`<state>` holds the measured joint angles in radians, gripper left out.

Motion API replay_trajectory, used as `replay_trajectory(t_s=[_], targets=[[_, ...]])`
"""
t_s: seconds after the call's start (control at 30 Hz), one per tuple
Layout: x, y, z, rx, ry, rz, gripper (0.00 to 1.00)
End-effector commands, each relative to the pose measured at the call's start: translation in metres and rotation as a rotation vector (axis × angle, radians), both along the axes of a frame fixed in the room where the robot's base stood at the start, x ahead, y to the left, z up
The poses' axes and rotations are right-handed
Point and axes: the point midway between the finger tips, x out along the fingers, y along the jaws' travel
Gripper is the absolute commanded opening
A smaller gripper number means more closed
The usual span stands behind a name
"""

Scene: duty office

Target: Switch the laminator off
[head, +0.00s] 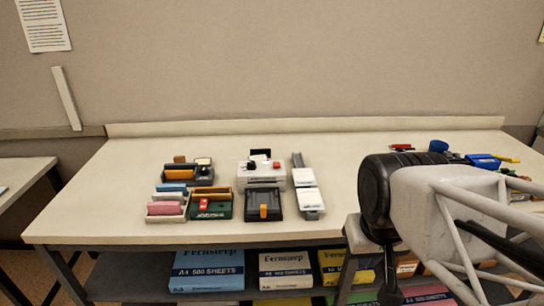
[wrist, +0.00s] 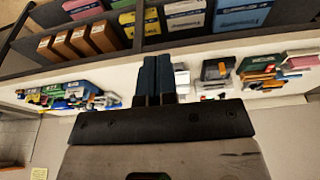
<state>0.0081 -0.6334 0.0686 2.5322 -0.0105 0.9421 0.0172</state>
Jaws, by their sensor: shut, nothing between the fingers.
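No device carries a readable laminator label, so I cannot tell for certain which one it is. A white device (head: 254,177) with red and black controls stands mid-table in the head view. In front of it is a dark device (head: 263,208) with an orange lever; beside that is a green device (head: 221,210) with a red part. A long grey and white device (head: 309,201) lies to their right. My gripper (wrist: 157,75) is shut and empty in the wrist view, its fingers apart from these devices. The switch positions are too small to read.
Trays with coloured blocks (head: 165,209) stand left of the devices. Coloured items (head: 483,161) lie at the table's right end, partly behind my arm. Paper packs (head: 207,271) fill the shelf below. The table's (head: 110,200) left end is clear.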

Motion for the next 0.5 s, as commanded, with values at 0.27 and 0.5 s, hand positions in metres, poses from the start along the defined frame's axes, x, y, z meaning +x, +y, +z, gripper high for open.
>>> replay_trajectory(t_s=[0.27,0.5], targets=[[0.001,0.0,0.0,0.0,-0.001,-0.001,0.0],[0.018,0.001,0.006,0.007,-0.012,-0.021,0.0]])
